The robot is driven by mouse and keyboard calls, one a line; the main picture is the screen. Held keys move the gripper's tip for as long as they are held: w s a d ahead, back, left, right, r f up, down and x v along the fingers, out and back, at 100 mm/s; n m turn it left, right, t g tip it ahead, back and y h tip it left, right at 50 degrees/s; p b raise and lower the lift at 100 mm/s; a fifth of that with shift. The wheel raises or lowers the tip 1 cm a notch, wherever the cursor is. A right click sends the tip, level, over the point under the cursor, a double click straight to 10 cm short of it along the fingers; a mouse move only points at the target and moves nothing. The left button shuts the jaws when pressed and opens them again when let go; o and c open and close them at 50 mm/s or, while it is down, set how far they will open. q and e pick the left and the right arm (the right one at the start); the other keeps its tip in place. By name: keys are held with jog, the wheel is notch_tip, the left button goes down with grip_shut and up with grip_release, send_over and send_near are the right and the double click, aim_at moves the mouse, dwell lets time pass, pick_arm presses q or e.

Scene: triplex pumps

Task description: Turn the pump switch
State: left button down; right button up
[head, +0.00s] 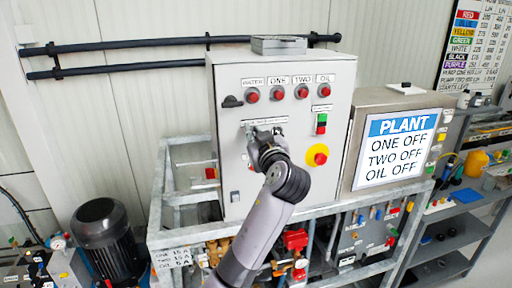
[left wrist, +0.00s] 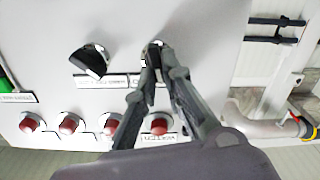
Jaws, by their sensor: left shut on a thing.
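My left gripper (head: 262,133) reaches the front of the grey control cabinet (head: 228,165), at the switch row below the red lamps. In the left wrist view the fingers (left wrist: 157,62) are shut on a switch (left wrist: 153,46), mostly hidden between the fingertips. I take it as the pump switch; its exact angle cannot be told. A second black rotary switch (left wrist: 90,60) sits beside it, tilted, with a label strip below it in that view. In the head view my gripper covers most of this row.
Red lamps (head: 277,93) marked WATER, ONE, TWO and OIL line the cabinet's top. A green-red button (head: 321,124) and a red-yellow emergency stop (head: 317,155) are right of my gripper. The PLANT display (head: 396,148) reads ONE OFF, TWO OFF, OIL OFF. A metal frame (head: 157,215) surrounds the cabinet.

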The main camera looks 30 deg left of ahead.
pick_arm(q)
jog(key=shift+s+a+f+n+b, duration=0.1)
jog(key=shift+s+f+n+b, duration=0.05)
jog(key=shift+n+b, duration=1.8)
jog(key=shift+s+a+f+n+b, duration=0.1)
jog(key=shift+n+b, duration=1.15)
jog(key=shift+b, duration=1.4)
jog(key=c, duration=1.7)
grip_release()
jog(key=shift+r, duration=0.1)
